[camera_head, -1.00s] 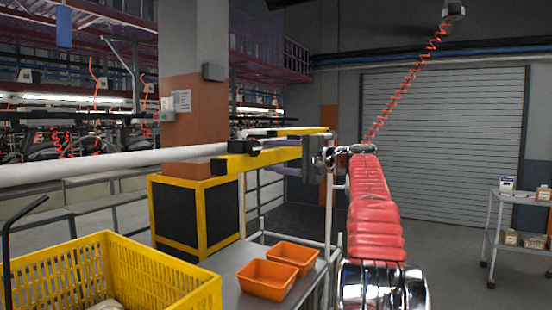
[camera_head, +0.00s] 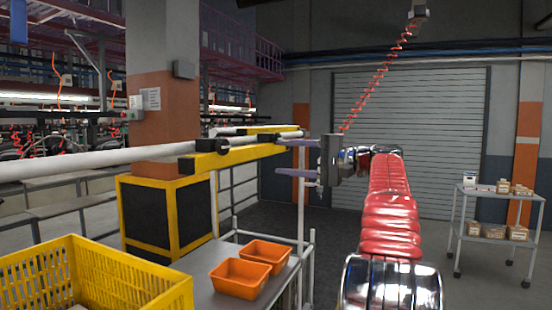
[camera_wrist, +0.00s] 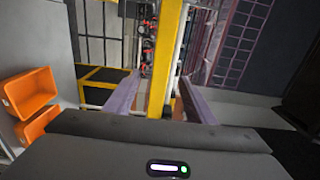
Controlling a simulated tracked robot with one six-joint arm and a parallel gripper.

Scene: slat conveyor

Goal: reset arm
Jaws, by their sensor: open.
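My gripper (camera_head: 284,158) is at the end of my red-sleeved arm, up in the air near the middle of the head view. Its two purple-grey fingers point left, one above the other, with a clear gap between them. In the wrist view my gripper (camera_wrist: 158,94) shows both fingers spread and nothing held. A yellow beam (camera_wrist: 165,65) shows in the gap between them, apparently beyond the fingers.
The yellow beam (camera_head: 225,157) and white rail (camera_head: 90,161) run left of my gripper. Below are two orange bins (camera_head: 239,278), a yellow crate (camera_head: 150,292) and a black-and-yellow box (camera_head: 165,215). A trolley (camera_head: 494,230) stands right. Floor before the shutter (camera_head: 410,135) is clear.

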